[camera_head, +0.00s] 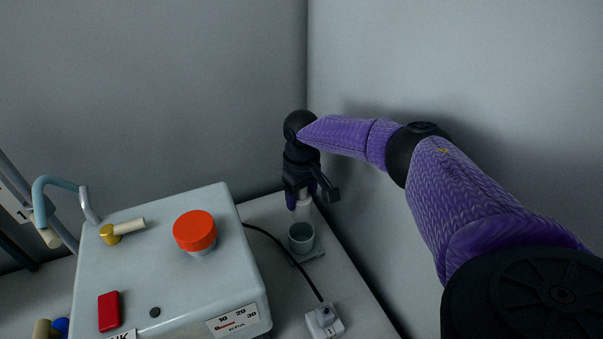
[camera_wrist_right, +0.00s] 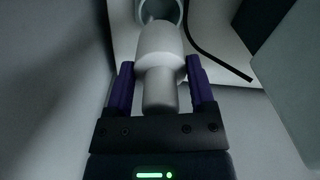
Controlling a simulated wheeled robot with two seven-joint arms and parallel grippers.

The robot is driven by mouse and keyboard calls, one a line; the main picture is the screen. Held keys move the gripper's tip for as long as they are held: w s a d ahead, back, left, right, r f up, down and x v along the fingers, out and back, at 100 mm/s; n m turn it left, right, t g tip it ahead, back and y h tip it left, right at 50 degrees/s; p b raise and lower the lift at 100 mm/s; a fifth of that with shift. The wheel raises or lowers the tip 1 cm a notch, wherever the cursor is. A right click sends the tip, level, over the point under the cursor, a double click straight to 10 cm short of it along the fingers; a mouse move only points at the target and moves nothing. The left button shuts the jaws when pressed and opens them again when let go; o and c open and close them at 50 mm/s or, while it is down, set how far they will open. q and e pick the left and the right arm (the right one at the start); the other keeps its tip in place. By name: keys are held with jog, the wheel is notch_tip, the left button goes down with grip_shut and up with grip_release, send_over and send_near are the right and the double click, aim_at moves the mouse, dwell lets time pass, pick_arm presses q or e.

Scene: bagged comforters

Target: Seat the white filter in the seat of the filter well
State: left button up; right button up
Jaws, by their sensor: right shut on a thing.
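The white filter (camera_head: 303,209) is held upright in my right gripper (camera_head: 301,196), above the filter well (camera_head: 301,238), a grey open cup on a flat base near the back corner. In the right wrist view the filter (camera_wrist_right: 160,62) sits between the purple fingers of the right gripper (camera_wrist_right: 160,82). The round rim of the well (camera_wrist_right: 178,12) shows past the filter's far end. In the head view the filter's lower end is just above or at the well's rim; I cannot tell whether it is inside. The seat is hidden. My left gripper is not in view.
A large pale box (camera_head: 165,270) with an orange-red knob (camera_head: 195,230), a brass valve (camera_head: 111,233) and a gauge stands left of the well. A black cable (camera_head: 283,251) runs to a white plug block (camera_head: 324,321). Walls stand close behind and right.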

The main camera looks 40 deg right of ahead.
aim_at(302, 212)
jog(key=shift+a+r, duration=0.1)
jog(key=shift+s+p, duration=0.1)
jog(key=shift+p, duration=0.4)
notch_tip(302, 212, down, 4)
jog(key=b, duration=0.2)
jog(key=shift+b, duration=0.35)
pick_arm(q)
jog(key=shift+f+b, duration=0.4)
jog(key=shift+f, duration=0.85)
pick_arm(e)
jog(key=shift+f, duration=0.7)
pick_arm(q)
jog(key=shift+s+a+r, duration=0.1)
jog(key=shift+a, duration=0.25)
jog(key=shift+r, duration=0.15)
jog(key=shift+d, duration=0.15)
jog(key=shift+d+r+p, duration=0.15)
jog(key=shift+p, duration=0.25)
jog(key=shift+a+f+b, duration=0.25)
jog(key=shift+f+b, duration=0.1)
pick_arm(e)
jog(key=shift+f, duration=0.4)
